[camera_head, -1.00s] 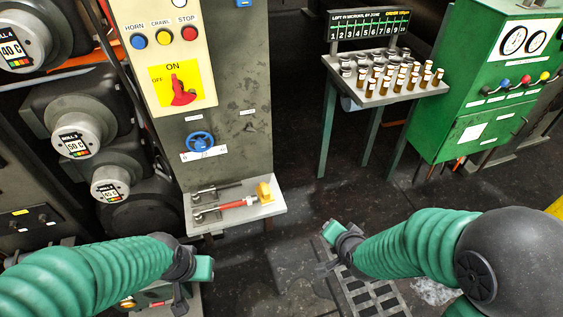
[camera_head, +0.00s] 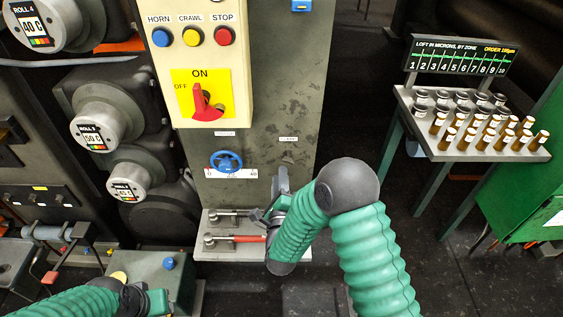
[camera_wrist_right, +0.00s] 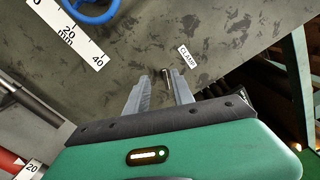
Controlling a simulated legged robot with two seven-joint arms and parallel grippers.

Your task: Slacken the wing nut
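The wing nut (camera_head: 288,160) is a small dark piece on the grey cabinet face, just under a white label. In the right wrist view the wing nut (camera_wrist_right: 167,77) shows as a small metal piece below the label, which reads CLAMP (camera_wrist_right: 188,55). My right gripper (camera_head: 283,174) is raised to the cabinet just below it. In the right wrist view the fingers of my right gripper (camera_wrist_right: 160,80) are apart, with the nut between their tips; I cannot tell whether they touch it. My left gripper (camera_head: 154,301) is low at the left, its fingers unclear.
A blue handwheel (camera_head: 226,162) with a scale is left of the nut. A shelf (camera_head: 222,254) with two rods is below, partly behind my right arm. The switch panel (camera_head: 203,60) is above left. A stand with vials (camera_head: 480,120) is at the right.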

